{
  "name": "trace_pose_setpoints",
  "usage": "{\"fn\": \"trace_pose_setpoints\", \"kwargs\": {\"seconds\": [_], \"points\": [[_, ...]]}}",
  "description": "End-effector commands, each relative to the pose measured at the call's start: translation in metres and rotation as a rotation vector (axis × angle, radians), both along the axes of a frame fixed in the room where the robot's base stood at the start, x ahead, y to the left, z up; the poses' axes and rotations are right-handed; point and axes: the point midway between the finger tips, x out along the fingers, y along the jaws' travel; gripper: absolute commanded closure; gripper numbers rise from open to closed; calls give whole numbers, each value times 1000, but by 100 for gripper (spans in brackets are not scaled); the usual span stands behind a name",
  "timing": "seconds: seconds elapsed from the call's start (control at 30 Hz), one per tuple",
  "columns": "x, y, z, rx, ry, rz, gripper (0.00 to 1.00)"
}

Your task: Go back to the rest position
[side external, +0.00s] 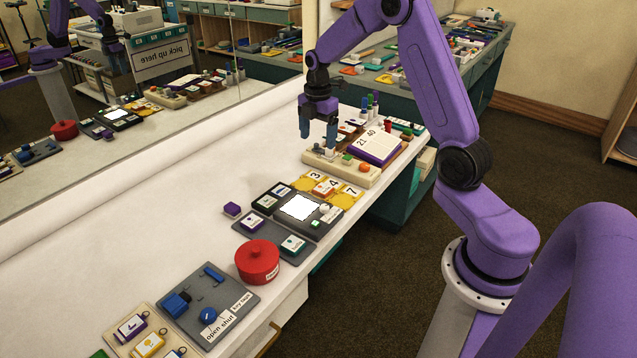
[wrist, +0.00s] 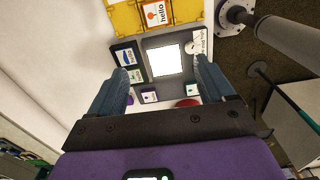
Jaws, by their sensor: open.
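My gripper (side external: 318,132) is open, with its two blue fingers pointing down above the cream block board (side external: 340,168) at the far part of the white table. Nothing shows between the fingers. In the wrist view my gripper (wrist: 165,90) also shows open and empty, its fingers wide apart. Whether the fingertips touch anything on the board cannot be told from the side view.
The white table (side external: 150,215) holds a purple sign (side external: 377,145), yellow number cards (side external: 333,188), a grey panel with a white screen (side external: 299,208), a red pot (side external: 257,262) and a grey latch board (side external: 208,305). A mirror (side external: 130,70) runs along the left. The table's left strip is bare.

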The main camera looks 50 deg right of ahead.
Motion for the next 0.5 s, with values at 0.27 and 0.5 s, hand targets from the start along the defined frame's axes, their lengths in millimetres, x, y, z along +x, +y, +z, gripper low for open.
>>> {"fn": "trace_pose_setpoints", "kwargs": {"seconds": [0.27,0.5], "points": [[-38,108,32,2,-8,-82,18],[-99,179,52,7,-12,-169,18]]}}
